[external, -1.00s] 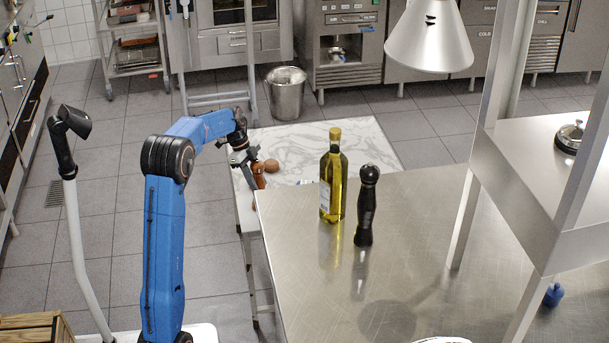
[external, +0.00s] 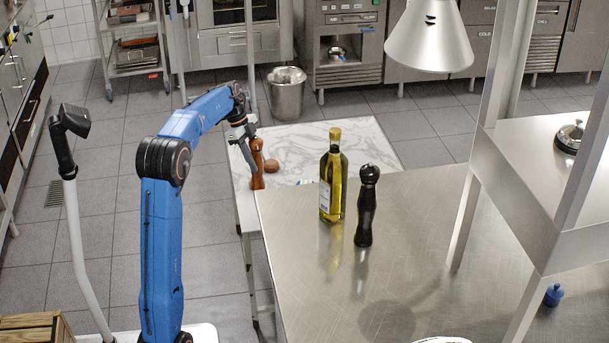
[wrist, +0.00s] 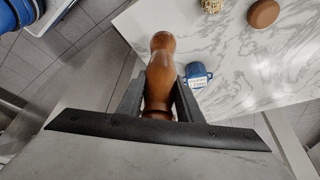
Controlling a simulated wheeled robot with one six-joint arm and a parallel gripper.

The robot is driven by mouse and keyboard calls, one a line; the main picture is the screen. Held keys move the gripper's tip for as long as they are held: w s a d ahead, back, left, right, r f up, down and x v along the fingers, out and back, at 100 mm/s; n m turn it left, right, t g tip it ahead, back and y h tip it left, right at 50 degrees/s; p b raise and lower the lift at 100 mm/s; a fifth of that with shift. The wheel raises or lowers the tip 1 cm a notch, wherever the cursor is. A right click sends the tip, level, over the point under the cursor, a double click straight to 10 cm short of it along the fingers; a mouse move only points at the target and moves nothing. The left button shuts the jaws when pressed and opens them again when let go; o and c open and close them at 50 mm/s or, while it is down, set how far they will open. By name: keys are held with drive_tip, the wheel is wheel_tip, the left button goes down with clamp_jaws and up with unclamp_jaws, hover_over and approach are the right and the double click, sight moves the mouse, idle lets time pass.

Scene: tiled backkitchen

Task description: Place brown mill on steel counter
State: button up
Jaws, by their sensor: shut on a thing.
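The brown mill (external: 257,167) is a turned wooden pepper mill. It is upright in the external view, over the near left part of the marble table. My gripper (external: 250,145) is shut on the brown mill near its upper part. In the wrist view the mill (wrist: 160,65) shows between the two dark fingers of my gripper (wrist: 158,100). I cannot tell for sure how far its base is above the marble. The steel counter (external: 310,290) is to the right and nearer, with clear metal at its front left.
An oil bottle (external: 333,180) and a black mill (external: 366,208) stand on the steel counter. A lamp (external: 430,40) hangs above the counter's far side.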

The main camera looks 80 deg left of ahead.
drive_tip(key=w+d+r+n+y, duration=0.1)
drive_tip(key=w+d+r, duration=0.85)
drive_tip(key=r, duration=0.25)
drive_tip(key=w+d+r+n, duration=0.2)
drive_tip(key=w+d+r, duration=0.7)
drive_tip(key=r, duration=0.4)
drive_tip(key=w+d+r+n+t+y, duration=0.1)
drive_tip(key=w+d+r+n, duration=0.2)
drive_tip(key=d+r, duration=1.9)
drive_tip(key=s+d+m+h, duration=0.1)
drive_tip(key=s+d+m, duration=0.15)
drive_tip(key=d, duration=0.55)
drive_tip(key=s+d+m, duration=0.1)
drive_tip(key=s+d, duration=0.2)
drive_tip(key=d, duration=0.5)
drive_tip(key=w+d+f+m, duration=0.1)
drive_tip(key=d+f+m, duration=0.1)
drive_tip(key=f, duration=1)
drive_tip(key=d+f+m+g+h, duration=0.1)
drive_tip(key=d+f, duration=0.3)
drive_tip(key=f, duration=0.9)
drive_tip(key=shift+w+d+f+m+h, duration=0.25)
drive_tip(key=shift+w+d+m+h, duration=0.05)
drive_tip(key=shift+w+d+m, duration=0.15)
